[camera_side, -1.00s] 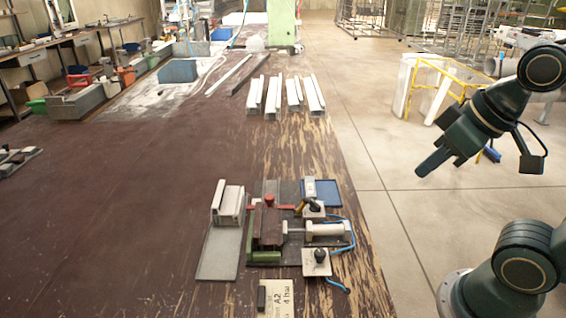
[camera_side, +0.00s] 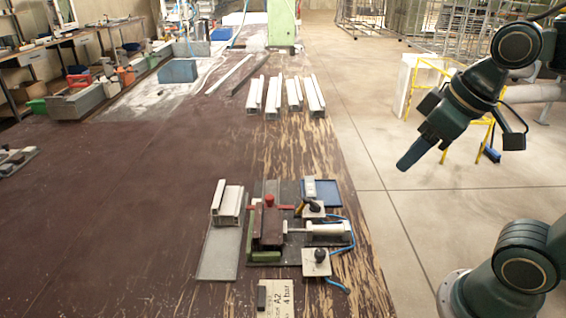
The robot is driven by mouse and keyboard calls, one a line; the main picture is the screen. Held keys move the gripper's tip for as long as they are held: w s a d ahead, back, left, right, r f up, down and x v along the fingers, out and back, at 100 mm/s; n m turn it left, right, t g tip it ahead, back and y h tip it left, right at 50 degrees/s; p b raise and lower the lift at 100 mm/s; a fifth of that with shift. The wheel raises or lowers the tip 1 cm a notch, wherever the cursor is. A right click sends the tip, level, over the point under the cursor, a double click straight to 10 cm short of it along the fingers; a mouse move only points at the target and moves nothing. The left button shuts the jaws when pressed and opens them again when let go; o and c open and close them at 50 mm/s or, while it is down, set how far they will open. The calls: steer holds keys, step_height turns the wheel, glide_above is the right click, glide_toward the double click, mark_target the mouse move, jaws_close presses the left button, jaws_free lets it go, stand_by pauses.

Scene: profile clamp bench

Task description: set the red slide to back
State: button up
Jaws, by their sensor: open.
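The clamp fixture (camera_side: 290,258) stands on the bench at the lower middle. A small red part (camera_side: 269,201) stands at the back of its dark reddish-brown block (camera_side: 268,230), and a red bar (camera_side: 285,207) lies to its right. I take these as the red slide, but they are too small to tell its exact shape or setting. My gripper (camera_side: 403,164) hangs over the floor right of the bench, pointing down and left. It is open and empty, well apart from the fixture. The gap between its fingers is hidden from this side.
A silver cylinder (camera_side: 327,230) with blue hose and two black-knobbed valves (camera_side: 318,256) sit right of the block. A pale profile (camera_side: 228,203) stands on a grey plate (camera_side: 219,256) to the left. White profiles (camera_side: 294,93) lie farther back.

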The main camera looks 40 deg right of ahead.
steer(key=w+r+n+g, duration=0.1)
steer(key=w+r+n, duration=0.1)
steer(key=w, duration=0.5)
steer(key=n+g, duration=0.4)
steer(key=n, duration=0.4)
glide_above(269, 197)
step_height(269, 197, down, 11)
steer(key=shift+s+a+f, duration=0.1)
steer(key=shift+s+a, duration=0.05)
steer(key=shift+s, duration=0.15)
steer(key=shift+w+d+f, duration=0.1)
steer(key=shift+f, duration=3.35)
steer(key=shift+w+d+f, duration=0.1)
steer(key=shift+f, duration=3.3)
steer(key=shift+w, duration=0.1)
jaws_close()
